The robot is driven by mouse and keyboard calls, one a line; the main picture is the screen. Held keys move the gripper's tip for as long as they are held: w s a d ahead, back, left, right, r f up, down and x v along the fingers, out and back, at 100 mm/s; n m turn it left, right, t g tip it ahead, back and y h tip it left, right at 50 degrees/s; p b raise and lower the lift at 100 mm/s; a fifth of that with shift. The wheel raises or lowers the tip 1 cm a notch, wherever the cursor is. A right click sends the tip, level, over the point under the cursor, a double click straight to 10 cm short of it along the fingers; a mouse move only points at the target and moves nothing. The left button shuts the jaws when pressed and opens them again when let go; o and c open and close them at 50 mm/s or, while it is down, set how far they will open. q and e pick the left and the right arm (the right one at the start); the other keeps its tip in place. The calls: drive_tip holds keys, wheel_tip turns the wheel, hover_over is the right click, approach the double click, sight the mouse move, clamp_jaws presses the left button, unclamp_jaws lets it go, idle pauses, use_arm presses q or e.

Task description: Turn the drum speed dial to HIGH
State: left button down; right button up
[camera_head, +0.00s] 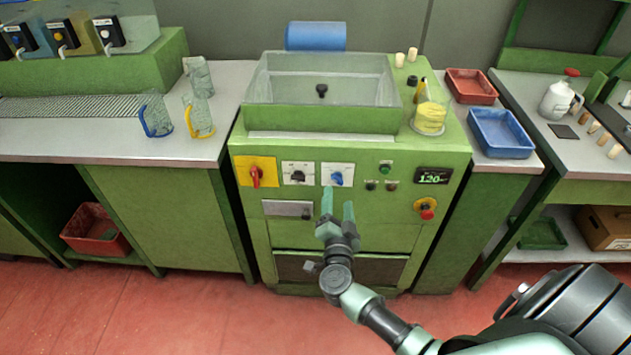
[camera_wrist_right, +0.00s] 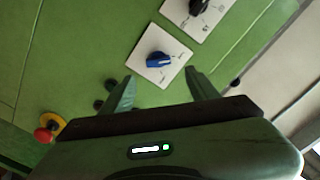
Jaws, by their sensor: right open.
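On the green machine's front panel, a blue dial (camera_head: 338,179) sits on a white plate, with a black dial (camera_head: 298,177) on another white plate to its left. The plate labels are too small to read. My right gripper (camera_head: 338,205) is open and empty, its fingers pointing at the panel just below the blue dial. In the right wrist view, the blue dial (camera_wrist_right: 158,61) lies ahead, between the lines of the two spread fingers and apart from both. The black dial (camera_wrist_right: 198,6) is at the top edge. My left gripper is not in view.
A red switch (camera_head: 256,176) on a yellow plate is at the panel's left. A display (camera_head: 433,176) reads about 120, and a red stop button (camera_head: 427,213) sits below it. A glass jug (camera_head: 430,118) with yellow contents stands on the machine top. The floor in front is clear.

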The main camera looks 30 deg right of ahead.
sight(339, 181)
drive_tip(key=x, duration=0.6)
drive_tip(key=shift+w+d, duration=0.2)
drive_tip(key=shift+d, duration=0.05)
clamp_jaws()
